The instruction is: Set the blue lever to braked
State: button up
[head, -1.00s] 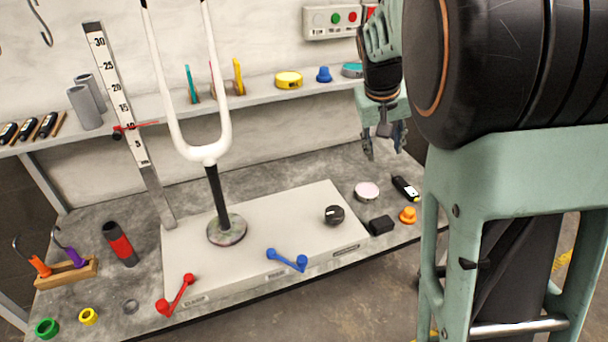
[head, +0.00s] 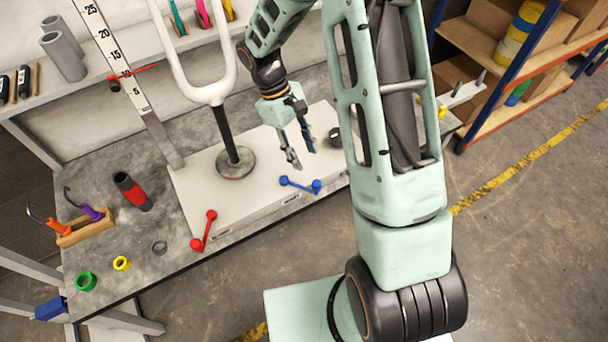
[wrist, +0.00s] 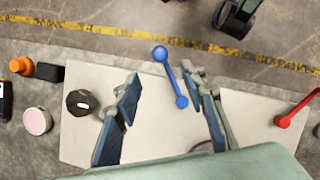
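The blue lever (head: 301,185) is on the front part of the white base plate (head: 200,198), lying nearly level across the head view. In the wrist view the blue lever (wrist: 171,77) runs from a larger round end at the top to a smaller end lower right, between my fingers in the picture. My gripper (head: 302,158) is open and empty, above the plate and just behind the lever in the head view; it also shows in the wrist view (wrist: 166,108). No contact with the lever is visible. The label by the lever is too small to read.
A red lever (head: 205,231) is left of the blue one. A black knob (wrist: 79,103) is on the plate's other side. A white fork on a black post (head: 225,130) rises behind. The floor in front of the bench is free.

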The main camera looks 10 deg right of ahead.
aim_at(315, 182)
jog(key=x, duration=1.1)
jog(key=shift+s+r+b, duration=0.1)
jog(key=shift+b, duration=0.3)
grip_shut()
